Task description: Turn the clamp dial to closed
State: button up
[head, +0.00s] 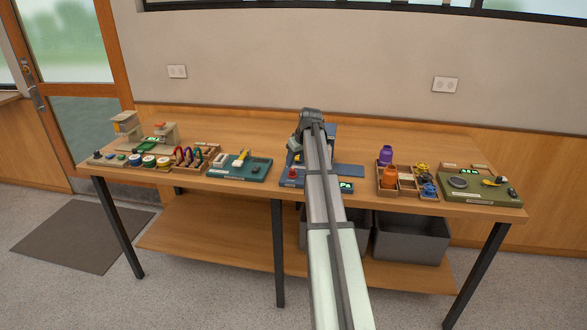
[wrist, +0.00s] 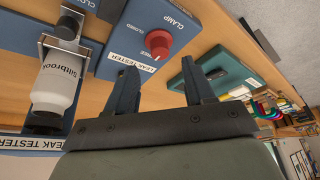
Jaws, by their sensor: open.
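The clamp dial (wrist: 158,42) is a red knob on the blue leak tester panel (wrist: 112,62) in the wrist view. The words CLAMP, CLOSED and FREE are printed around it; its exact setting is too small to tell. A white bottle (wrist: 52,88) stands at a metal holder on the tester, left of the dial. My gripper (wrist: 163,82) is open and empty, its two dark fingers pointing toward the dial and apart from it. In the head view the blue tester (head: 288,183) is partly hidden by my arm; a red dial (head: 293,172) shows beside the arm.
A teal board (head: 256,170) with a yellow-handled tool lies left of the tester. A wooden tray with bottles (head: 388,175) and an olive board (head: 480,190) stand to the right. Grey bins (head: 410,245) sit on the lower shelf. The table's back strip is mostly clear.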

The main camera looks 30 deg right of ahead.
aim_at(293, 169)
jog(key=shift+x, duration=2.65)
jog(key=shift+c, duration=0.4)
grip_shut()
